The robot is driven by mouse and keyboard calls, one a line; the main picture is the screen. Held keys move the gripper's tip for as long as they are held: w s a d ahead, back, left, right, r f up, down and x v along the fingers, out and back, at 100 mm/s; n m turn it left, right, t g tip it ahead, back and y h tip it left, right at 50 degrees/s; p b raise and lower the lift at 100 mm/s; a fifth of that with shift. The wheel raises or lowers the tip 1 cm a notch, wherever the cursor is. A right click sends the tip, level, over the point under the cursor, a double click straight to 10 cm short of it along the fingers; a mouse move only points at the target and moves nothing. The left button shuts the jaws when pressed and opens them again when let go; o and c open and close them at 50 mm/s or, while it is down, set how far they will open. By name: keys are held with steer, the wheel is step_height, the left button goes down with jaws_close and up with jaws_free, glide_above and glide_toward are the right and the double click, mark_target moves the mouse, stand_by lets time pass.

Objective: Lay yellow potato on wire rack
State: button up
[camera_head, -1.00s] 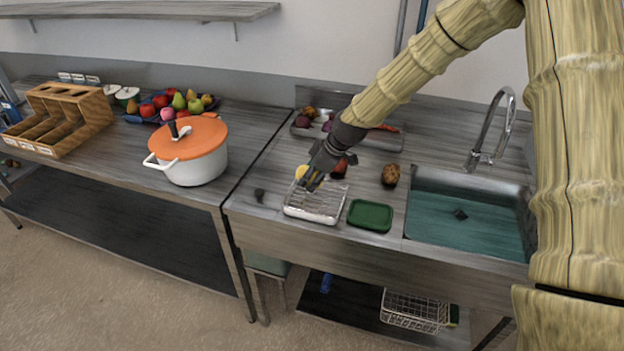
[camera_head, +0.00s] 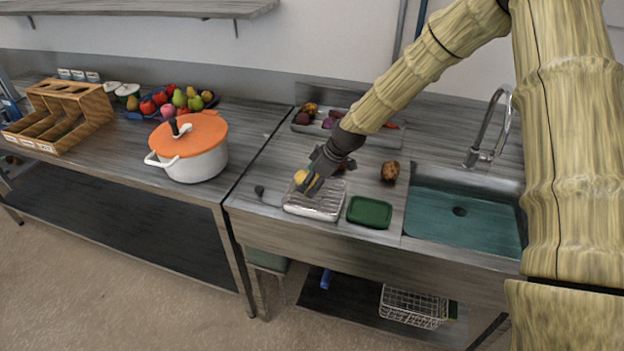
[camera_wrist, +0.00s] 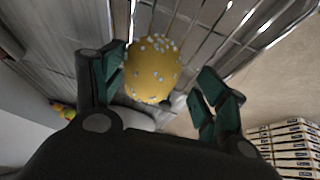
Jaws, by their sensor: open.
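The yellow potato (camera_head: 301,177) is at the back left edge of the wire rack (camera_head: 325,210); I cannot tell if it rests on the wires. In the wrist view the speckled potato (camera_wrist: 153,70) is between my fingers, close to the left one, with a gap to the right one. The rack's wires (camera_wrist: 210,30) show behind it. My gripper (camera_head: 309,186) is open, low over the back of the rack, and partly hides the potato in the head view. My gripper also shows in the wrist view (camera_wrist: 160,85).
A green tray (camera_head: 369,212) stands right of the rack, with the sink (camera_head: 465,220) beyond. A brown potato-like item (camera_head: 390,171) lies behind the green tray. A dark red item (camera_head: 346,164) is close behind my gripper. A white pot (camera_head: 195,164) stands left.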

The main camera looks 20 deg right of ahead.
steer(key=shift+r, duration=0.2)
steer(key=b+v, duration=0.3)
steer(key=v, duration=0.9)
steer(key=shift+a+f, duration=0.1)
stand_by(0.3)
